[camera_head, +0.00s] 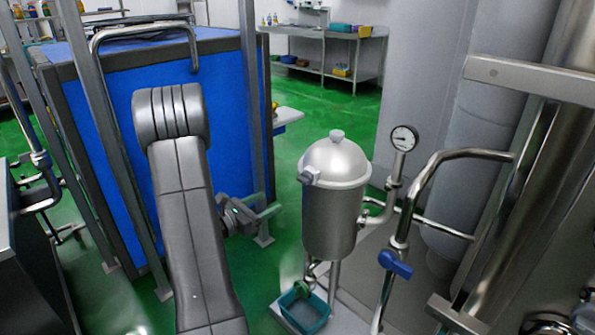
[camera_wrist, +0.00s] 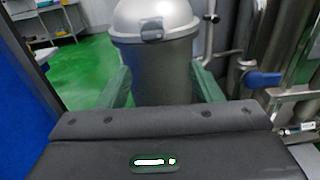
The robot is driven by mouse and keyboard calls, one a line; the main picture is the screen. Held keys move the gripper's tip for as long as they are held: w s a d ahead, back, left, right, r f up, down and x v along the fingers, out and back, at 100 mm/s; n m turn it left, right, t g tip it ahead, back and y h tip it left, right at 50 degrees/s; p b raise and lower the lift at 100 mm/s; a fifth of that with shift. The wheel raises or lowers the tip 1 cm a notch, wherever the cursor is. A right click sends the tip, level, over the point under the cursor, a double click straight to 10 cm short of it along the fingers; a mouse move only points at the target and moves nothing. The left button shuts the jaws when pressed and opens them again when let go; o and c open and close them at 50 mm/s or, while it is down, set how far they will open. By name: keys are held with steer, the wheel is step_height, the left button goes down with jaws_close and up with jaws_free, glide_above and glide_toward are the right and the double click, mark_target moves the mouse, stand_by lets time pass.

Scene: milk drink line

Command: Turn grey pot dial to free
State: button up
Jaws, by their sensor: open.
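The grey pot (camera_head: 331,222) is a metal cylinder with a domed lid, standing right of the middle in the head view. A small grey dial (camera_head: 308,176) sits at its rim, on the side towards my arm. In the wrist view the pot (camera_wrist: 165,75) stands straight ahead, with the dial (camera_wrist: 152,30) facing the camera above the fingers. My gripper (camera_head: 262,214) is open and empty, left of the pot and lower than the dial. Its green fingers (camera_wrist: 162,84) appear on either side of the pot in the wrist view, with no visible contact. The dial's markings are too small to read.
A round gauge (camera_head: 404,138) and a blue valve handle (camera_head: 395,264) are on pipes right of the pot. A teal tub (camera_head: 303,311) lies below it. A blue-panelled frame (camera_head: 222,110) stands at the left. Green floor lies open behind the pot.

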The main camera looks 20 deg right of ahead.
mark_target(301, 180)
steer(key=shift+t, duration=0.3)
steer(key=x, duration=0.9)
steer(key=w+x, duration=0.1)
steer(key=x, duration=0.4)
steer(key=shift+a+r, duration=0.15)
steer(key=shift+a, duration=0.1)
steer(key=shift+s+n, duration=0.1)
steer(key=shift+n, duration=0.2)
steer(key=c, duration=1)
